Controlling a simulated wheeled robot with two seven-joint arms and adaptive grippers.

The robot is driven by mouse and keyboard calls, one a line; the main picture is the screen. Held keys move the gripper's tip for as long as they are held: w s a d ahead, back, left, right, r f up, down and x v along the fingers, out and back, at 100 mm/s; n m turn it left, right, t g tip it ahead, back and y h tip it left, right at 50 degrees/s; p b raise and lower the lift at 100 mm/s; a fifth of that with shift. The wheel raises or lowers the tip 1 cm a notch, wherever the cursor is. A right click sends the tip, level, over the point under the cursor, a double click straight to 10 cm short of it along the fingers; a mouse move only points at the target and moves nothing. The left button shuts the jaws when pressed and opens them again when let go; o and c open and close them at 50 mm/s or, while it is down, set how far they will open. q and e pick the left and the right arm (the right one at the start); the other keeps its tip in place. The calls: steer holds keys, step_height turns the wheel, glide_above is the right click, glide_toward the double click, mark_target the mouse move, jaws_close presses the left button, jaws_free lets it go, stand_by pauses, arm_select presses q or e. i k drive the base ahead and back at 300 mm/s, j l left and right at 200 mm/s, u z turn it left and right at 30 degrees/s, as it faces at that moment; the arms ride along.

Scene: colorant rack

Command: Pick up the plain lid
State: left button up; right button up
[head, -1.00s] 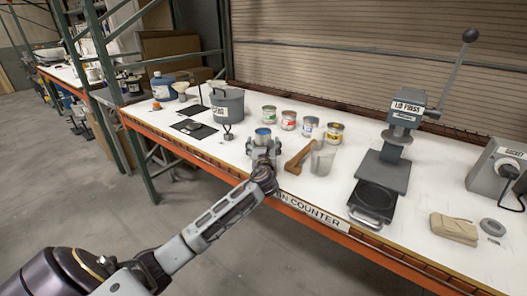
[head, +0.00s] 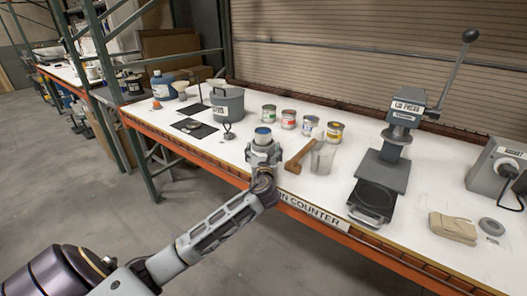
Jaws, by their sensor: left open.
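My left gripper (head: 262,148) is at the front of the counter, its arm reaching in from the lower left. It is open. A small can with a blue top (head: 263,134) shows right at its fingertips; I cannot tell whether they touch it. A flat grey disc (head: 491,226) lies on the counter at the far right, well away from the gripper. A small pale round piece (head: 191,125) lies on a dark mat at the left. I cannot tell which of these, if either, is the plain lid. My right gripper is out of view.
A grey pot (head: 228,106) stands behind left of the gripper. Several labelled cans (head: 289,119) stand at the back. The lid press (head: 384,168) stands farther right, beside a tan bundle (head: 453,228).

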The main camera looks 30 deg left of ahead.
mark_target(193, 125)
steer(key=u, duration=1.65)
